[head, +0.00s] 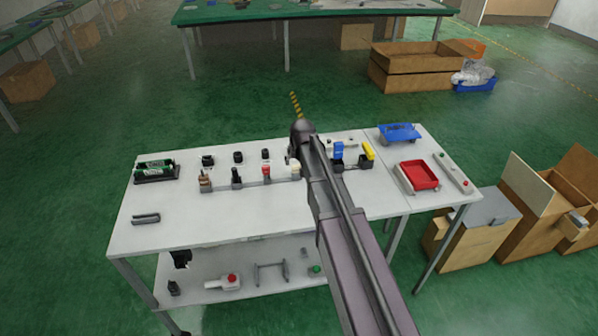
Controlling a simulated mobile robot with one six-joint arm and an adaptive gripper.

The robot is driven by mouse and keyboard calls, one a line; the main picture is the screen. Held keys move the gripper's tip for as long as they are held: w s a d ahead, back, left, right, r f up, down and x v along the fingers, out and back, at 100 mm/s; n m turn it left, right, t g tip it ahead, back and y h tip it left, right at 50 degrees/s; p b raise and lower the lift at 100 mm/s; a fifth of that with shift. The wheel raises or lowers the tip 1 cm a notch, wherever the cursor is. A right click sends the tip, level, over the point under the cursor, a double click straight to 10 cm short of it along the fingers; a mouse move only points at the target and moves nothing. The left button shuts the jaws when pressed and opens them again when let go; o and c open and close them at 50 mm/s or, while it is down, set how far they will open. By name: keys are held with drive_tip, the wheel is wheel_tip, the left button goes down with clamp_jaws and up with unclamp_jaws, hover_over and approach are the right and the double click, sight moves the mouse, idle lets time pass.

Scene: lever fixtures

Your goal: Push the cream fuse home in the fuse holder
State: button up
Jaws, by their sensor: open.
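A small cream piece (296,168), which looks like the cream fuse, stands at the right end of a row of coloured pieces on the white table. It is upright and partly hidden by my arm on its right. A thin grey rail (251,185) runs along the foot of this row. The cream piece is too small to tell how deep it sits. My arm crosses from the lower right up to a dark rounded joint just above the cream piece. My gripper does not show.
Brown (205,181), black (236,177) and red (267,173) pieces stand left of the cream one. Small black parts sit behind them. Blue (338,151) and yellow (368,150) levers stand right of my arm. A red tray (419,176) lies farther right. The front left tabletop is mostly clear.

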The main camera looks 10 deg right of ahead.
sight(296, 166)
drive_tip(key=shift+b+x, duration=2.4)
drive_tip(key=shift+x, duration=0.2)
drive_tip(key=shift+w+a, duration=0.1)
drive_tip(key=c, duration=1)
